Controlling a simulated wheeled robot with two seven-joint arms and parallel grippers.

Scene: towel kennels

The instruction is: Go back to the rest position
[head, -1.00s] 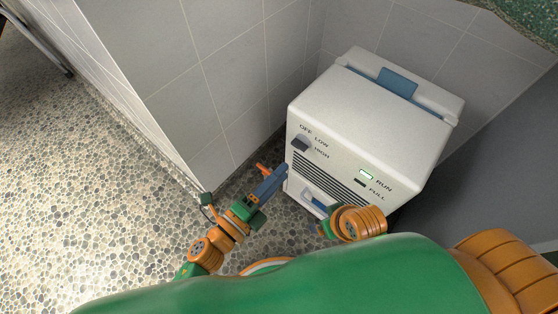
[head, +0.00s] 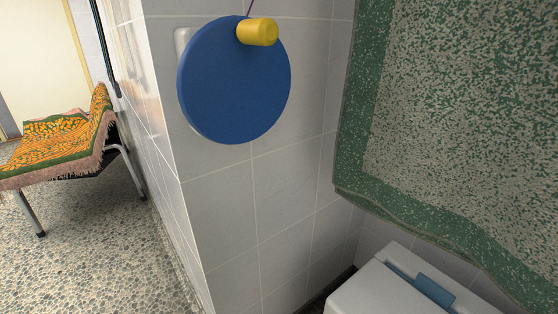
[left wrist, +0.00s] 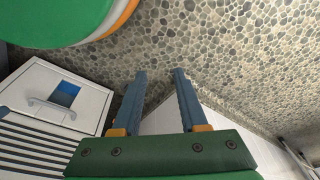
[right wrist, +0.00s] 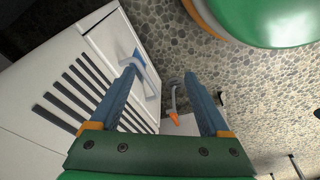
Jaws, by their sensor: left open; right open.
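My left gripper (left wrist: 160,88) shows in the left wrist view with its two blue fingers apart and nothing between them. The pebbled floor and the tiled wall lie beyond its tips. My right gripper (right wrist: 160,80) shows in the right wrist view, also open and empty. Its left fingertip appears near the handle on the front of the white machine (right wrist: 60,90); I cannot tell whether they touch. Neither gripper shows in the head view, where only the top of the white machine (head: 385,295) is seen at the bottom right.
A blue disc (head: 235,85) with a yellow knob (head: 258,32) hangs on the tiled wall. A speckled green towel (head: 450,120) hangs above the machine. A bench with an orange patterned cover (head: 60,140) stands at the left. The pebbled floor (head: 90,245) there is open.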

